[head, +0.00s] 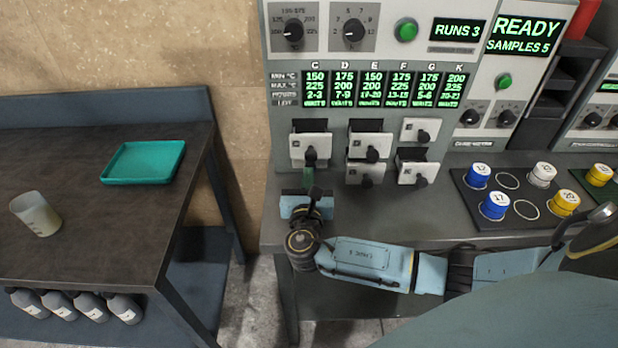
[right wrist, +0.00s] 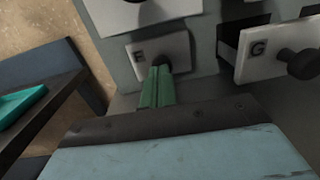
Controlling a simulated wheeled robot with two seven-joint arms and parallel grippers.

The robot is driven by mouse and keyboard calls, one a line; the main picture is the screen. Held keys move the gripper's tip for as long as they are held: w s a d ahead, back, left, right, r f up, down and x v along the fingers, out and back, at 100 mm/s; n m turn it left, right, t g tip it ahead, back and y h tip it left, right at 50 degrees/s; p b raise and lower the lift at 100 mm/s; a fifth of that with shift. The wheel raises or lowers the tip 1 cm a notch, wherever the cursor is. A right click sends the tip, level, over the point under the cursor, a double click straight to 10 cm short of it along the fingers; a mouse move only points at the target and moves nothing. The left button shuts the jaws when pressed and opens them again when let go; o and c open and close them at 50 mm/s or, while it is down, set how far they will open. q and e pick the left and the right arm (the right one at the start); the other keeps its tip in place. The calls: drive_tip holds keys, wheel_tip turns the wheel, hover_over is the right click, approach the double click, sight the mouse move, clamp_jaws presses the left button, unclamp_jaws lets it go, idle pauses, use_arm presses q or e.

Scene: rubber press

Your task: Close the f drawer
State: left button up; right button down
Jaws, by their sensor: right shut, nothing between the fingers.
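The f drawer (right wrist: 178,48), a pale front with a dark knob, shows in the right wrist view at the lower left of the drawer bank. Its front looks flush or nearly flush with the grey panel. My right gripper (right wrist: 161,76) is shut and empty, its green fingertips at the knob; I cannot tell whether they touch. My left gripper is not in view.
The g drawer (right wrist: 262,52) stands out to the right of the f drawer. The upper middle drawer (head: 369,145) and lower right drawer (head: 415,172) also stand out. A black tray (head: 468,205) with coloured jars is right. A dark table (head: 85,215) stands left.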

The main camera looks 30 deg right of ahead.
drive_tip(key=shift+s+a+p, duration=0.2)
drive_tip(key=shift+a+p, duration=0.05)
drive_tip(key=shift+p, duration=0.05)
drive_tip(key=p+v, duration=0.1)
drive_tip(key=v, duration=0.2)
drive_tip(key=shift+s+a+r, duration=0.1)
drive_tip(key=shift+s+a, duration=0.1)
drive_tip(key=shift+s, duration=0.15)
drive_tip(key=v, duration=0.9)
drive_tip(key=shift+s, duration=0.3)
drive_tip(key=shift+a, duration=0.1)
